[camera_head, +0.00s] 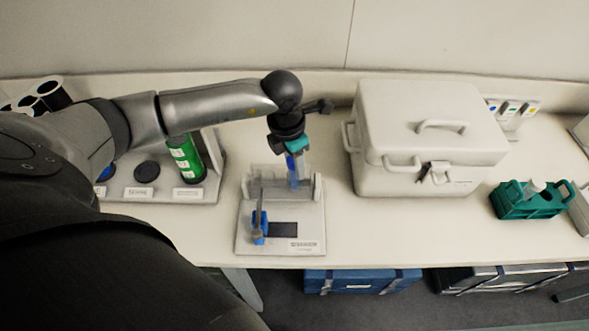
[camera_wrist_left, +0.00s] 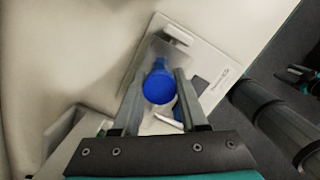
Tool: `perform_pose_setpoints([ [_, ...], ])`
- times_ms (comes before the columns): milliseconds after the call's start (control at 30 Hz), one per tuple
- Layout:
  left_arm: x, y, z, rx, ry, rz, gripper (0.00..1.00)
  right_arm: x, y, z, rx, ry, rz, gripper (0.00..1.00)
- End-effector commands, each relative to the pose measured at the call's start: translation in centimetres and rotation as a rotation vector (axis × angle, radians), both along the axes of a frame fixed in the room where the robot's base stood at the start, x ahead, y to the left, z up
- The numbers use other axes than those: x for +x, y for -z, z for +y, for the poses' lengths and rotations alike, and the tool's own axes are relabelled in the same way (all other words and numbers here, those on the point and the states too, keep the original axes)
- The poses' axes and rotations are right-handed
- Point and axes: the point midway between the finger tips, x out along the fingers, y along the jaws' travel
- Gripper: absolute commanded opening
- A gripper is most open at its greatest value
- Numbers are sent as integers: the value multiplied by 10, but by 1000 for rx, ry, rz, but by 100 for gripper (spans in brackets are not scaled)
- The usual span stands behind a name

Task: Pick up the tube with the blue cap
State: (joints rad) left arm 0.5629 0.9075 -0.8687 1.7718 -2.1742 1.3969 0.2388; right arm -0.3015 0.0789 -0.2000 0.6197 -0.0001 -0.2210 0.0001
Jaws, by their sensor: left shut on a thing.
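The tube with the blue cap (camera_head: 293,172) is upright, or nearly so, at the clear-walled white stand (camera_head: 275,247). I cannot tell whether its lower end still touches the stand. My left gripper (camera_head: 291,155) points down from above and is shut on the tube at its top. In the left wrist view the round blue cap (camera_wrist_left: 159,84) sits between the two fingers (camera_wrist_left: 155,98). The fingers hide part of the tube.
A blue-and-grey upright piece (camera_head: 259,225) stands at the front left of the stand. A large white lidded box (camera_head: 427,145) is close on the right, with a green rack (camera_head: 528,201) beyond it. A green-labelled bottle (camera_head: 184,157) stands on the left.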

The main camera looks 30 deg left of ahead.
Motion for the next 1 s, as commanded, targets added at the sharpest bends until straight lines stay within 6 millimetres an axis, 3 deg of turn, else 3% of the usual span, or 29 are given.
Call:
perform_pose_setpoints([
  [33, 0, 0, 0, 0, 0, -1, 24, 0, 0, 0, 0, 0, 0, 77],
  [267, 0, 0, 0, 0, 0, -1, 0, 0, 0, 0, -1, 0, 0, 77],
  [733, 1, -7, 0, -1, 0, -4, 0, 1, 0, -1, -1, 0, -1, 77],
  [1000, 2, -44, 0, 1, 0, -6, 0, 1, 2, -1, -1, 0, -2, 77],
])
